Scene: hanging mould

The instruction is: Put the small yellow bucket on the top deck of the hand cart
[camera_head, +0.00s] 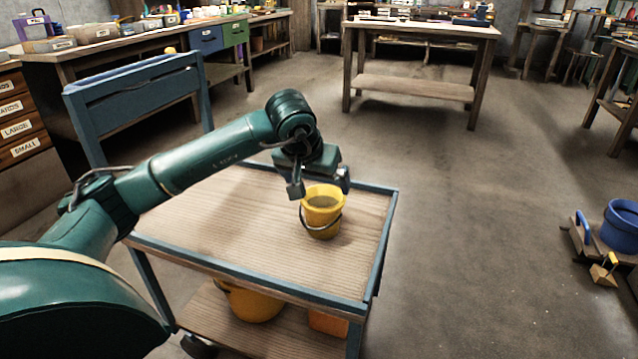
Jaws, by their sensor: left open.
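The small yellow bucket (322,217) stands upright on the wooden top deck (220,222) of the blue-framed hand cart (240,272), near the deck's right side. Its dark handle hangs down against its front. My left gripper (319,190) is just above and behind the bucket's rim, with its fingers apart, one at the left of the rim and one at the right. I cannot tell whether a finger touches the rim. My right gripper is not in view.
A larger yellow bucket (252,302) and an orange item (327,322) are on the cart's lower shelf. A blue bucket (620,226) stands at the far right. Workbenches line the back.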

